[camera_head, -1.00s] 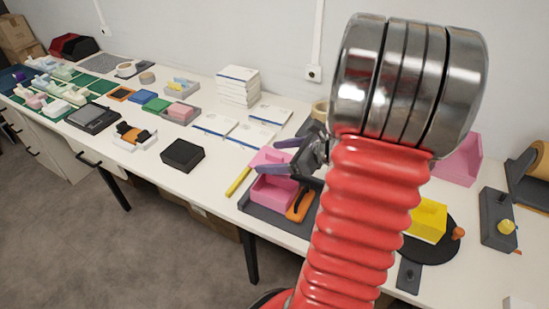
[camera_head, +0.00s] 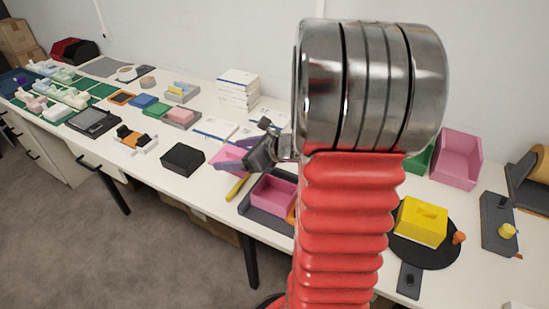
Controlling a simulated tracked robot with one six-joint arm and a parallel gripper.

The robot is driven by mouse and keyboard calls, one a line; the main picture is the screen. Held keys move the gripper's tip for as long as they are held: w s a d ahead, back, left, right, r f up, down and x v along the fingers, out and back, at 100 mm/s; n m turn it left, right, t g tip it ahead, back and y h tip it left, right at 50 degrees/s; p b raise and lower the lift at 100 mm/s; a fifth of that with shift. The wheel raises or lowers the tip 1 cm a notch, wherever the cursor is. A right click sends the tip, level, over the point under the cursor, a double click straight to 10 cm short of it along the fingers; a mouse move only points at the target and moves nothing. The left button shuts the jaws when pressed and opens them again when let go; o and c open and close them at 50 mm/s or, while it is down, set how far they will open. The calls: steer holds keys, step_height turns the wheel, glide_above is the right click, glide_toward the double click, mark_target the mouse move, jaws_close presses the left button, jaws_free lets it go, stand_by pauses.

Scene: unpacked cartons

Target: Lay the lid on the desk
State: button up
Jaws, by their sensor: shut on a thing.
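The pink lid (camera_head: 227,155) is a flat piece at mid-desk, partly covered by my gripper's fingers. My gripper (camera_head: 233,153) is shut on the lid, left of the open pink box. I cannot tell whether the lid touches the desk (camera_head: 218,183) or hangs a little above it. The pink box (camera_head: 275,190) sits uncovered on a dark grey tray (camera_head: 262,218), its right side hidden by my red arm.
A yellow stick (camera_head: 237,187) lies in front of the lid. A black box (camera_head: 183,159) stands to the left, with bare desk between. White stacked boxes (camera_head: 238,89) stand behind. A yellow box (camera_head: 421,222) sits on a black disc at right.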

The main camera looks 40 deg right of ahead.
steer(key=w+a+f, duration=0.1)
steer(key=w+a, duration=0.2)
steer(key=a, duration=0.7)
steer(key=w+a, duration=0.4)
steer(key=a, duration=0.6)
steer(key=shift+a+f, duration=0.2)
steer(key=shift+f, duration=0.2)
